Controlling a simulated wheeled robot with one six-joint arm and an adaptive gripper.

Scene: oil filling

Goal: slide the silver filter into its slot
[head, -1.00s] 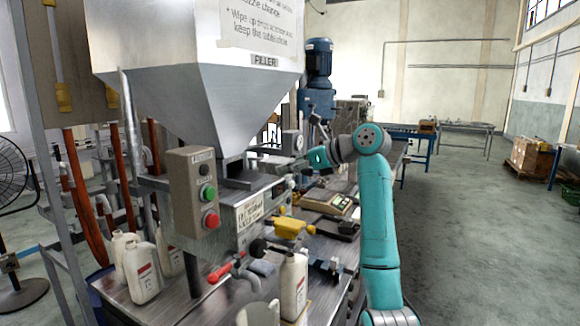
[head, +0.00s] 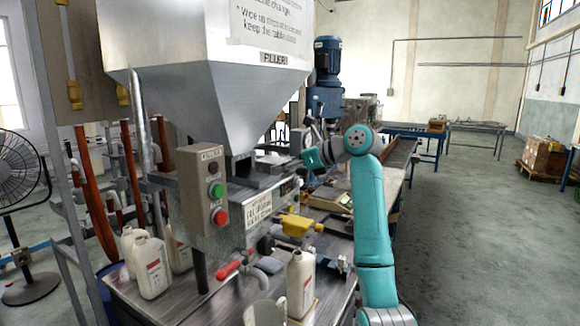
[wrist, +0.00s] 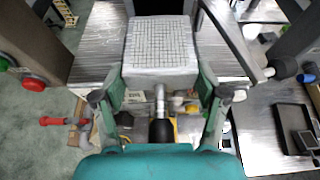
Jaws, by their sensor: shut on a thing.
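The silver filter (wrist: 160,48), a pale block with a gridded top, is in the upper middle of the wrist view, with its near edge between my fingers. My gripper (wrist: 162,92) is shut on it, one finger at each side. In the head view my gripper (head: 312,158) is beside the filler machine (head: 215,110), under the hopper's right side. The filter cannot be told apart clearly there. The slot is not clearly visible, and I cannot tell whether the filter's far end touches it.
A control box (head: 206,190) with green and red buttons is left of the filler. A yellow valve (head: 300,225), a red-handled lever (head: 229,270) and a white bottle (head: 300,282) are lower in front. A dark tray (wrist: 290,128) lies to the right in the wrist view.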

